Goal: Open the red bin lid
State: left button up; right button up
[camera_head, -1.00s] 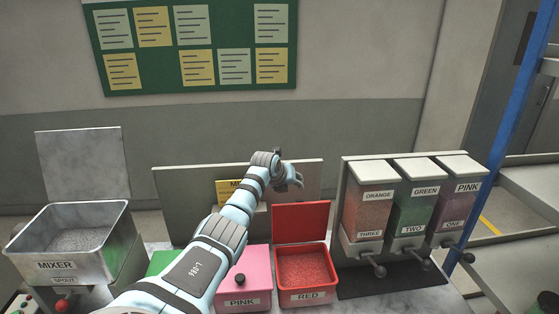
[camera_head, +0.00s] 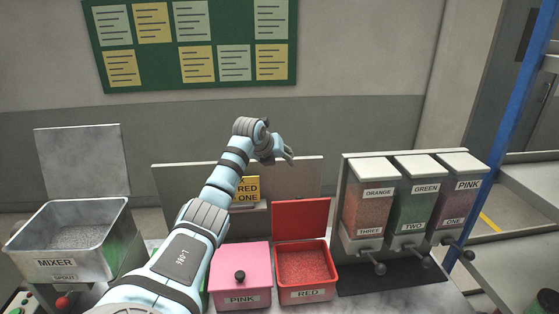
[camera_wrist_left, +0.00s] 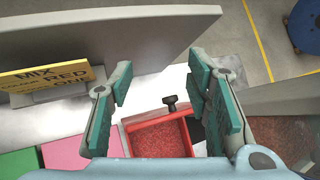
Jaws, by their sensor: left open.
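The red bin (camera_head: 307,295) stands on the table, full of red granules, with a RED label on its front. Its red lid (camera_head: 303,222) is open and stands upright at the bin's back edge. In the left wrist view, the red bin (camera_wrist_left: 160,137) shows between my fingers, with a black knob (camera_wrist_left: 170,102) at the lid's edge. My left gripper (camera_head: 284,155) is open and empty, above and behind the raised lid, apart from it. It also shows in the left wrist view (camera_wrist_left: 160,107). My right gripper is out of view.
A pink bin (camera_head: 240,268) with its lid shut stands left of the red bin. The metal mixer (camera_head: 95,255) is at the left. Three dispensers (camera_head: 415,200) stand at the right. A yellow sign (camera_head: 248,189) stands behind the bins, before a grey panel (camera_head: 175,185).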

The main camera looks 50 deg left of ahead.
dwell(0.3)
pick_arm(q)
jog(key=v, duration=1.2)
jog(key=shift+w, duration=0.1)
